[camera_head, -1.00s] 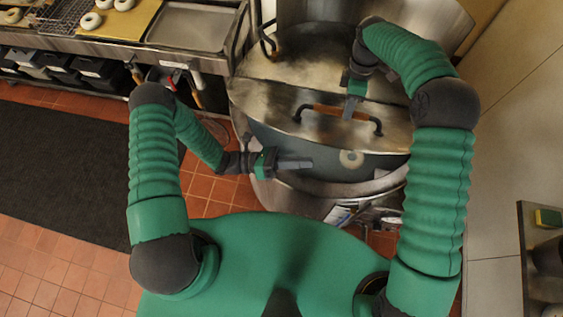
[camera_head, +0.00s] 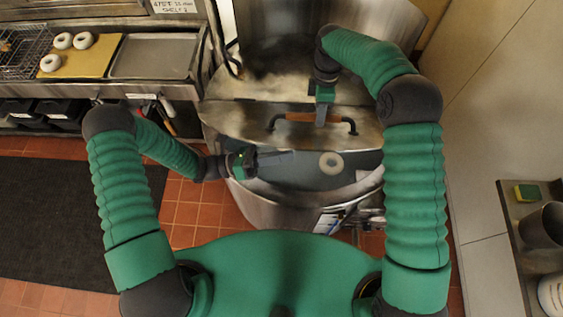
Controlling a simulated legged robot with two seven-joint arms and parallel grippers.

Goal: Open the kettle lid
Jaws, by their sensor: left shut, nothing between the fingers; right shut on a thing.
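The large steel kettle (camera_head: 272,210) stands in front of me. Its hinged half lid (camera_head: 235,115) is raised part way at the front, and the opening below its front edge shows the dark inside with a bagel (camera_head: 331,164) in it. The lid's brown and black handle (camera_head: 297,117) runs across the lid. My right gripper (camera_head: 321,116) is shut on the handle's middle. My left gripper (camera_head: 286,157) is shut and empty, over the left part of the kettle opening, below the lid's front edge.
A steel counter at upper left holds a yellow board (camera_head: 85,62) with several bagels and an empty metal tray (camera_head: 155,55). Black bins (camera_head: 65,115) sit under it. A shelf with a yellow-green sponge (camera_head: 527,193) is at right. A dark mat (camera_head: 60,215) covers the left floor.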

